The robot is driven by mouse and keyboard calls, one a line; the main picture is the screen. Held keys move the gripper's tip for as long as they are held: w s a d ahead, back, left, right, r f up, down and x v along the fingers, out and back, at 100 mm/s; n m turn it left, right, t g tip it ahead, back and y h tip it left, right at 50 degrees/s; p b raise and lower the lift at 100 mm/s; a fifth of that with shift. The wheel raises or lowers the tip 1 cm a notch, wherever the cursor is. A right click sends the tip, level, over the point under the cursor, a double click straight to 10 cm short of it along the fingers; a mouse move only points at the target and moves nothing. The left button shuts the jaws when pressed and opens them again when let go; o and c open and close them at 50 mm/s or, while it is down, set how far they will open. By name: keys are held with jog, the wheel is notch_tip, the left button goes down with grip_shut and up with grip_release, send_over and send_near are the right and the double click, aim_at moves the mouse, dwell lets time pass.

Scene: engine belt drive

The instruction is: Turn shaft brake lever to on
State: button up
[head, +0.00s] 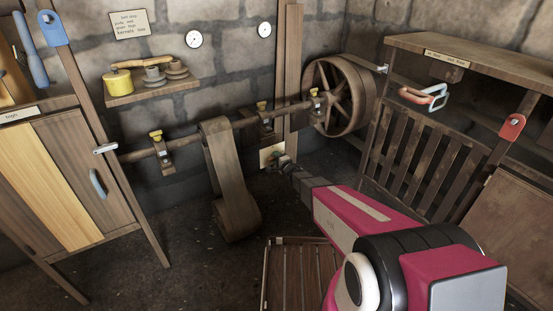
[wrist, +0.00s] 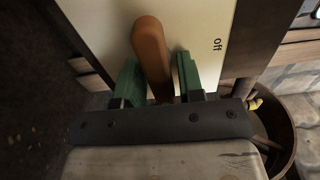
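The brake lever (wrist: 152,50), a rounded orange-brown handle, stands out from a cream plate (wrist: 95,25) in the wrist view. The word "off" is printed on the plate to the right of the lever. My gripper (wrist: 160,78) has its two green fingers on either side of the lever, with a gap showing at the right finger; contact at the left finger is unclear. In the head view my gripper (head: 282,160) reaches the cream plate (head: 268,154) low on the wooden post. The lever itself cannot be made out there.
A line shaft (head: 190,133) runs along the stone wall to a large wooden wheel (head: 338,97). A wide belt (head: 228,175) hangs from it, left of my gripper. A slatted wooden frame (head: 420,150) stands at right and a cabinet (head: 75,170) at left.

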jog(key=shift+o, duration=0.4)
jog(key=v, duration=1.1)
jog(key=shift+w, duration=0.1)
